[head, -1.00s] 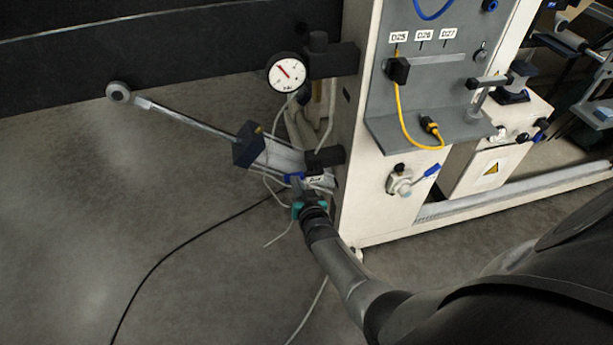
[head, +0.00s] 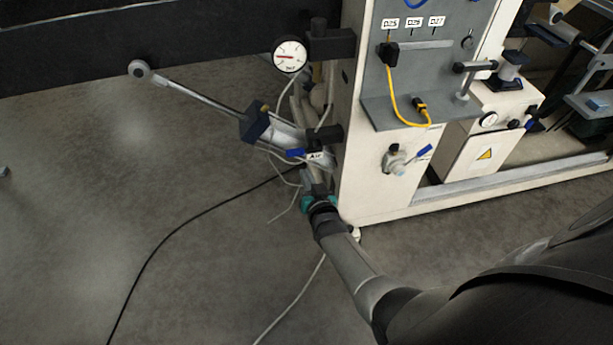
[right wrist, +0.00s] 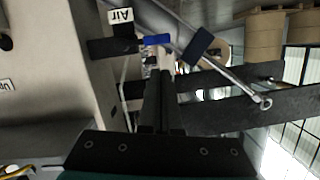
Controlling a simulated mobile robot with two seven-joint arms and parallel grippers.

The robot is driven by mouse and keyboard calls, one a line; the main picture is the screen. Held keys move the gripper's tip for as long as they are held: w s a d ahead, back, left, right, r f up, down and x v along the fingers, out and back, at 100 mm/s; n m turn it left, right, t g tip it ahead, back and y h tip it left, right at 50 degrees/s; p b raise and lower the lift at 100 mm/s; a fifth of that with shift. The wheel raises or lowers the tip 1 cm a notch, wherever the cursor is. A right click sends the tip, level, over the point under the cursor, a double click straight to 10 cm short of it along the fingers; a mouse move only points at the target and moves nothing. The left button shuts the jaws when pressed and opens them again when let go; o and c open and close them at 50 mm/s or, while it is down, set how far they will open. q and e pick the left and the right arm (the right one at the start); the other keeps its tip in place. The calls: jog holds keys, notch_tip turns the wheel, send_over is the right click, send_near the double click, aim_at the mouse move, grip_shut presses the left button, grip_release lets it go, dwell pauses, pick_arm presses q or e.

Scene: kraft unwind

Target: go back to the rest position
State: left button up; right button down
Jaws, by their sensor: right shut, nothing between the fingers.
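My right gripper (head: 310,182) reaches down beside the lower left corner of the cream machine panel (head: 352,190) in the head view. In the right wrist view its fingers (right wrist: 157,105) are together with nothing between them. Just beyond the fingers is a blue valve lever (head: 295,154) by a label reading "Air" (head: 316,156). The lever also shows in the right wrist view (right wrist: 157,40), beside the fingertips. I cannot tell whether the fingers touch it. My left gripper is not in view.
A yellow cable (head: 395,100) hangs on the grey panel. A black cable (head: 165,248) lies across the floor.

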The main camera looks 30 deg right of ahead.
jog(key=s+a+f+n+g+y, duration=0.35)
jog(key=s+f+g, duration=0.35)
jog(key=s+f, duration=1.2)
jog(key=s+f+n+g, duration=0.2)
jog(key=s+f+g, duration=0.1)
jog(key=s, duration=0.8)
jog(key=s+f+n+g, duration=0.2)
jog(key=s+f, duration=0.2)
jog(key=s, duration=0.7)
jog(key=shift+s+g+h, duration=0.35)
jog(key=shift+s+g, duration=0.05)
jog(key=shift+w, duration=0.1)
